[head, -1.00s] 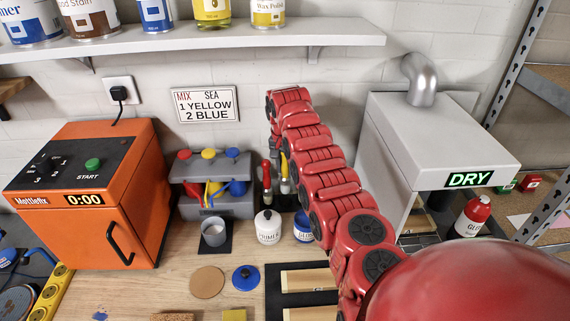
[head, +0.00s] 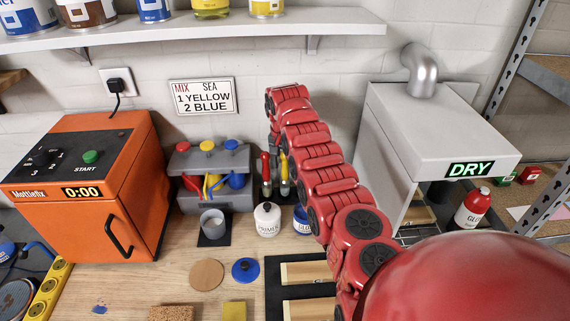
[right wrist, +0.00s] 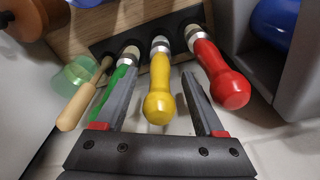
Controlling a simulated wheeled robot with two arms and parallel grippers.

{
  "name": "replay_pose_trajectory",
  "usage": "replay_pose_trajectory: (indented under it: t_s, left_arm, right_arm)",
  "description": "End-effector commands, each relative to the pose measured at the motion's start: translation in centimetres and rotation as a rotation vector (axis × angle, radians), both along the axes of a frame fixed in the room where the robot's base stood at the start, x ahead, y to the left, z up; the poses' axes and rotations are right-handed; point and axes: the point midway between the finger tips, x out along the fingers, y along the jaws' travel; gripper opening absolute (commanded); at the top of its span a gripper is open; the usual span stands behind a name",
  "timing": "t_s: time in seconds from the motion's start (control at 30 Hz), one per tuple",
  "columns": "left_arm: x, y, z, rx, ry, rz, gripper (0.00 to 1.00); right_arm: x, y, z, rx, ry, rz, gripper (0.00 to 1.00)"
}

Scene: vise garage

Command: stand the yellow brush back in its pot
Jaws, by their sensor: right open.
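The yellow brush (right wrist: 159,85) has a rounded yellow handle and a metal ferrule. In the right wrist view its handle lies between the two fingers of my right gripper (right wrist: 165,105), which is open, with gaps visible on both sides. The ferrule end meets a dark holder (right wrist: 104,47); I cannot make out a separate pot there, and the bristles are hidden. In the head view the yellow handle (head: 284,165) shows small at the back of the bench, partly behind my right arm. My left gripper is not in view.
A red-handled brush (right wrist: 222,80) stands close to the right finger. A green handle (right wrist: 116,87) and a wooden handle (right wrist: 82,100) are by the left finger.

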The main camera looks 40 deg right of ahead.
Motion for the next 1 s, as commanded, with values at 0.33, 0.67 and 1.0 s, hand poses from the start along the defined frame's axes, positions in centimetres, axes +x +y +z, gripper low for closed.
replay_pose_trajectory:
  t_s: [0.33,0.67,1.0]
  left_arm:
    - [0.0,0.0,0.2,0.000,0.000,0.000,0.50]
    - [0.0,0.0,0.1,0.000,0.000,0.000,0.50]
    - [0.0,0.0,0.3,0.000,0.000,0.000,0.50]
  right_arm:
    - [-0.1,0.2,2.7,-0.002,-0.005,0.000,0.71]
    - [-0.6,1.0,10.0,-0.002,-0.002,0.001,0.71]
    - [-0.8,1.3,11.9,0.000,0.000,0.001,0.71]
